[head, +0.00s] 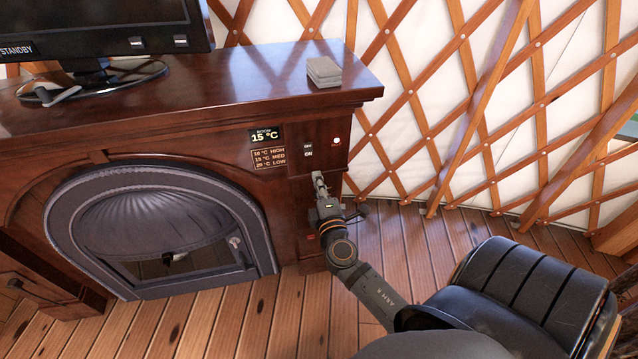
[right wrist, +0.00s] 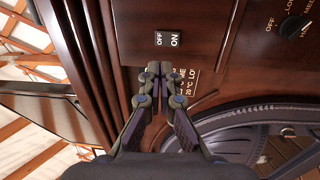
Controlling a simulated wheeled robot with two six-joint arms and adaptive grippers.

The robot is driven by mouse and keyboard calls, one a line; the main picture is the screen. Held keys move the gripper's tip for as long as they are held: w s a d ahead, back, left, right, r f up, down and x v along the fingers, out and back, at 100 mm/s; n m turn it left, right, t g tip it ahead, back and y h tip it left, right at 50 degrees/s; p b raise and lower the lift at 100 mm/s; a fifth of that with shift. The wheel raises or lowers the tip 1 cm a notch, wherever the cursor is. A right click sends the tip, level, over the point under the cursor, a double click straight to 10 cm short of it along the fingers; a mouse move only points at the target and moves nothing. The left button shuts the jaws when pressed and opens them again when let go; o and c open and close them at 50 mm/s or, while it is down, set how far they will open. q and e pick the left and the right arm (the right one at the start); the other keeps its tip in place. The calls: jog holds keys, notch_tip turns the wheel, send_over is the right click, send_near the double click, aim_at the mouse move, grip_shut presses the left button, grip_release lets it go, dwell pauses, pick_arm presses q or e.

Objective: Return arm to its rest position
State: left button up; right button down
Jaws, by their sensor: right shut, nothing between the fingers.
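My right arm reaches up from the bottom right of the head view. Its gripper (head: 318,180) is in front of the right pillar of the dark wood fireplace (head: 330,112), below a small OFF/ON switch (head: 308,150). In the right wrist view the gripper (right wrist: 155,72) is shut and empty. Its tips lie just beside the switch (right wrist: 167,40) in the picture. I cannot tell whether they touch the wood. My left gripper is not in view.
A display (head: 265,134) reads 15 °C above a temperature label (head: 268,158). A monitor (head: 105,35) and a grey stack (head: 323,70) stand on the mantel. A black rounded seat-like object (head: 530,290) is at lower right. A knob (right wrist: 294,28) shows in the wrist view.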

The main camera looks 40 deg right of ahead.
jog(key=shift+s+a, duration=0.25)
jog(key=shift+s, duration=0.35)
jog(key=s+f+m+g+y+p, duration=0.2)
jog(key=s+f+g, duration=0.2)
jog(key=f, duration=1)
jog(key=s+f+m+g+y+p, duration=0.1)
jog(key=s+f+m+g+p, duration=0.2)
jog(key=f, duration=1.1)
jog(key=s+a+f+m+g+y+p, duration=0.1)
jog(key=s+f+m+g, duration=0.1)
jog(key=s+f, duration=0.4)
jog(key=s+a+f+m+g+y+p, duration=0.1)
jog(key=s+f, duration=0.5)
jog(key=s, duration=0.9)
jog(key=s+a+f+m+g+y+p, duration=0.1)
jog(key=s+f+m+g, duration=0.4)
jog(key=s, duration=0.5)
jog(key=shift+s+a+f+g+y, duration=0.3)
jog(key=shift+s+a+f+g, duration=0.15)
jog(key=shift+a+g, duration=0.2)
